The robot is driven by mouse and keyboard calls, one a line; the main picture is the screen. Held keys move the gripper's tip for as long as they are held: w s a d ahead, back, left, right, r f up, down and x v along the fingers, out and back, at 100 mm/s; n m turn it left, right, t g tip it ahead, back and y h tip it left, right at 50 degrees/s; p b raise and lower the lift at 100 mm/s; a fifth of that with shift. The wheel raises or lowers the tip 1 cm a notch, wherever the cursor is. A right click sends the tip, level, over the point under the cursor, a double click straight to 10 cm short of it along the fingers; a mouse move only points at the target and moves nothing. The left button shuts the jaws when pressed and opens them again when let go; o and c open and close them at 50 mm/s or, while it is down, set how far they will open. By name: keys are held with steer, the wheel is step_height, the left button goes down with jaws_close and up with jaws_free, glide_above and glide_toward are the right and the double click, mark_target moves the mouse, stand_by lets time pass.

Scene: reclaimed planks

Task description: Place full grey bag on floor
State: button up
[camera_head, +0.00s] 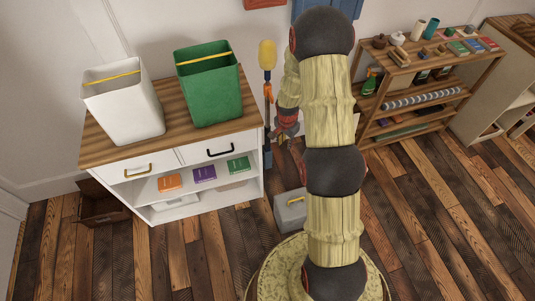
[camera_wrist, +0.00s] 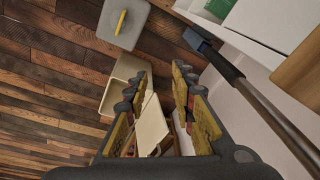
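A grey, box-shaped item with a yellow handle (camera_head: 285,219) stands on the plank floor in the head view, partly hidden behind my arm. It also shows at the top of the wrist view (camera_wrist: 112,32). It is the only grey bag-like thing that I can make out, and I cannot see whether it is full. My gripper (camera_wrist: 163,72) is open, its yellow and dark fingers spread apart. A beige, flat-sided object (camera_wrist: 152,126) shows between the fingers, but I see no grip on it. In the head view my arm largely hides my gripper.
A white bin (camera_head: 125,110) and a green bin (camera_head: 210,95) stand on a wood-topped cabinet (camera_head: 163,90). A yellow-topped pole (camera_head: 267,55) stands beside it. A stocked shelf (camera_head: 430,75) is at right. An open brown box (camera_head: 100,205) sits at left. The front floor is clear.

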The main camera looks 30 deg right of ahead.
steer(key=s+a+r+n+t, duration=0.15)
steer(key=a+r, duration=0.25)
steer(key=r, duration=0.6)
steer(key=s+a+r+n, duration=0.25)
steer(key=a+r, duration=0.25)
steer(key=r, duration=0.4)
steer(key=s+a+r+n+t, duration=0.1)
steer(key=s+a+r+n, duration=0.2)
steer(key=r, duration=0.7)
steer(key=s+a+r+n+t, duration=0.1)
steer(key=s+a+r+n, duration=0.3)
steer(key=s, duration=0.5)
steer(key=s+a+r+n+t+y, duration=0.1)
steer(key=s+a+r+n, duration=0.2)
steer(key=s+a+r, duration=0.4)
steer(key=shift+s+a+r+n, duration=0.4)
steer(key=shift+s+a, duration=0.15)
steer(key=shift+s, duration=0.65)
